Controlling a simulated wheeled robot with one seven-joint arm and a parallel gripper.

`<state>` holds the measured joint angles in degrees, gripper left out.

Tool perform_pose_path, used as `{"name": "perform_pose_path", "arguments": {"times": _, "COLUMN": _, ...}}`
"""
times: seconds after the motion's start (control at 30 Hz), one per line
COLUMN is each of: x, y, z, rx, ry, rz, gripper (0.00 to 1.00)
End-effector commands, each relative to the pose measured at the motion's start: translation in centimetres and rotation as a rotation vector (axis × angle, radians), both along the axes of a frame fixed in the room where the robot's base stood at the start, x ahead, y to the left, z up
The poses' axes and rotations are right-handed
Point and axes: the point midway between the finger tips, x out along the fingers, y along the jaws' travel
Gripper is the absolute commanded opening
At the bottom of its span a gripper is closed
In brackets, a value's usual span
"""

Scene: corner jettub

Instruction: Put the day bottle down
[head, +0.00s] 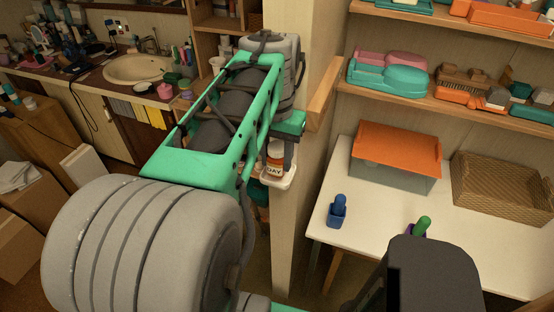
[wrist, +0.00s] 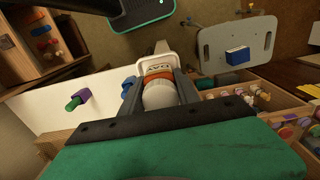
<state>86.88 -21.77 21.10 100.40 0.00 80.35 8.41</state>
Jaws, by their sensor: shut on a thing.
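The day bottle, a small bottle with an orange-brown body, white cap and a label reading DAY (head: 274,170), is upright by the end of the partition wall. In the wrist view the bottle (wrist: 159,95) is between the two dark fingers of my gripper (wrist: 160,86), which is shut on it. In the head view my gripper (head: 277,150) comes down over it from above. A small white tray with a rim (head: 279,182) is directly under the bottle, and it also shows in the wrist view (wrist: 144,66). I cannot tell whether the bottle's base touches it.
The wall edge (head: 285,230) is close beside the tray. To the right, a white table (head: 385,205) holds an orange-topped box (head: 396,145), a woven basket (head: 505,187) and a blue item (head: 338,211). Shelves hang above. A sink counter (head: 140,68) is at the back left.

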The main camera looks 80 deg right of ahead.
Motion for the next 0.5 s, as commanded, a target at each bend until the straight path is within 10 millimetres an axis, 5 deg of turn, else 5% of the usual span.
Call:
{"name": "perform_pose_path", "arguments": {"times": 0.1, "x": -0.1, "y": 0.1, "z": -1.5, "rx": -0.001, "ry": 0.000, "rz": -0.001, "gripper": 0.00}}
{"name": "perform_pose_path", "arguments": {"times": 0.47, "x": -0.1, "y": 0.1, "z": -2.1, "rx": -0.002, "ry": 0.000, "rz": -0.001, "gripper": 0.00}}
{"name": "perform_pose_path", "arguments": {"times": 0.5, "x": -0.1, "y": 0.1, "z": -2.0, "rx": -0.002, "ry": 0.000, "rz": -0.001, "gripper": 0.40}}
